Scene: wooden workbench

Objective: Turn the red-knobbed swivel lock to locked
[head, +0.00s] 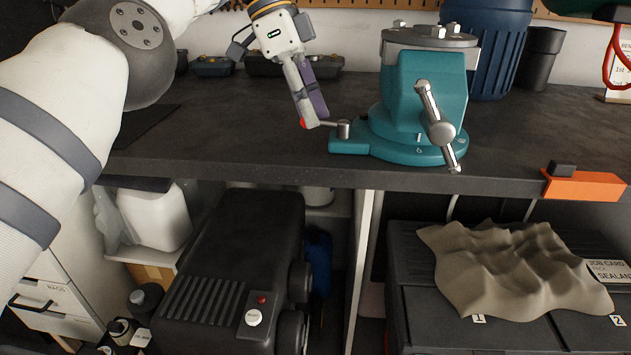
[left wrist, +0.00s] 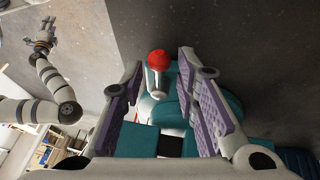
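The swivel lock is a short grey lever with a red knob (head: 303,123), at the left of the teal vise base (head: 350,145). The lever points left from its round grey pivot (head: 343,129). My left gripper (head: 314,118) reaches down from above with its fingertips at the knob. In the left wrist view the red knob (left wrist: 158,59) lies between the two spread, purple-padded fingers (left wrist: 160,72), with a gap on each side. The left gripper is open. My right gripper (left wrist: 42,40) shows small at the upper left of that view; its finger state is unclear.
The teal vise (head: 425,85) with its steel handle (head: 438,128) stands on the dark bench top (head: 250,140). An orange block (head: 585,186) is at the front edge on the right. A blue bin (head: 497,50) stands behind the vise.

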